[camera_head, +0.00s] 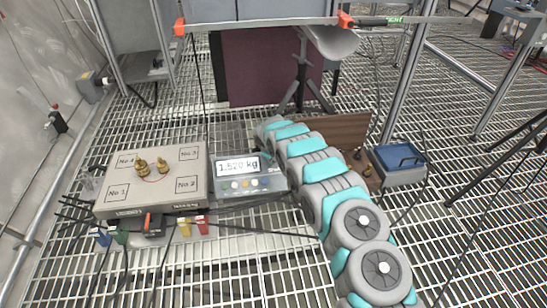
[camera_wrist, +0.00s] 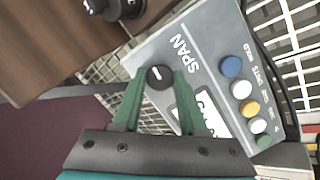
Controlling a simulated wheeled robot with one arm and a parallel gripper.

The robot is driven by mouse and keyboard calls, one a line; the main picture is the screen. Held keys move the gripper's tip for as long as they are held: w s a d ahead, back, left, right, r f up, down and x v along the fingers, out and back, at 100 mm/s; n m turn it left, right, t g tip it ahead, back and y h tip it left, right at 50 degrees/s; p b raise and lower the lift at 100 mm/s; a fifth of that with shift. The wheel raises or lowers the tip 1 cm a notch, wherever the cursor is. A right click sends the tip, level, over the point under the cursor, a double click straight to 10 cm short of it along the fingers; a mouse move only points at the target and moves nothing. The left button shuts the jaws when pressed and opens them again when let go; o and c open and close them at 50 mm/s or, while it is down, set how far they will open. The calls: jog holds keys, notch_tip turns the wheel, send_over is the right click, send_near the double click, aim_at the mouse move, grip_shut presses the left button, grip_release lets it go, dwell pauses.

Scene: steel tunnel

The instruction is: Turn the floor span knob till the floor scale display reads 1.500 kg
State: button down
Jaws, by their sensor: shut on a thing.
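The floor scale display (camera_head: 238,166) reads about 1.520 kg in the head view; its last digits are small. It sits on a grey indicator box (camera_head: 262,184) with several coloured buttons. In the wrist view, the black span knob (camera_wrist: 159,76) with a white mark stands beside the word SPAN on that box. My gripper (camera_wrist: 160,82) has its green fingers on either side of the knob and is shut on it. One finger partly covers the display (camera_wrist: 210,122) there. In the head view my arm hides the knob and fingertips.
Left of the box is the scale platform (camera_head: 112,208) with brass weights (camera_head: 152,166) on it. A wooden board (camera_head: 345,133) and a blue-topped box (camera_head: 400,157) lie right of my arm. Tripod legs stand behind. Cables cross the grating floor.

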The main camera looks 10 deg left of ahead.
jog(key=shift+n, duration=0.6)
jog(key=shift+a, duration=0.1)
jog(key=shift+c, duration=2.2)
grip_release()
jog(key=v, duration=0.7)
jog(key=shift+s+r+p, duration=0.3)
jog(key=shift+p, duration=0.05)
